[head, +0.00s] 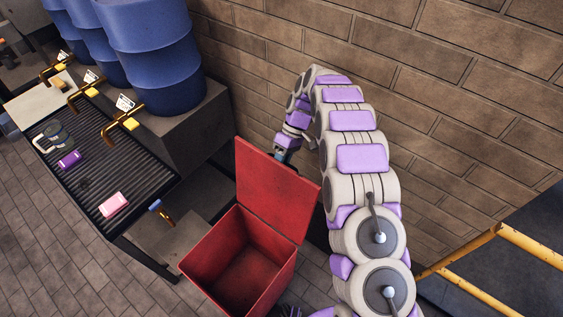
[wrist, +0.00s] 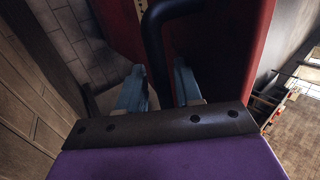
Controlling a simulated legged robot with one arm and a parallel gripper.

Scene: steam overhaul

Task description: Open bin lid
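The red bin (head: 238,262) stands on the floor with its inside open to view and looking empty. Its red lid (head: 270,190) stands raised, close to upright, along the back edge. My gripper (head: 284,157) is behind the lid near its top edge, partly hidden by it. In the wrist view, my gripper's two blue-grey fingers (wrist: 158,88) lie on either side of a black bent handle (wrist: 157,45) by the lid's red panel (wrist: 232,45). The handle nearly fills the gap; whether the fingers press on it is not clear.
A brick wall (head: 440,80) rises close behind my arm. A black ribbed bench (head: 120,160) with pink and purple items stands left of the bin, below blue barrels (head: 155,50). Yellow rails (head: 500,260) are at the right. Floor is clear at lower left.

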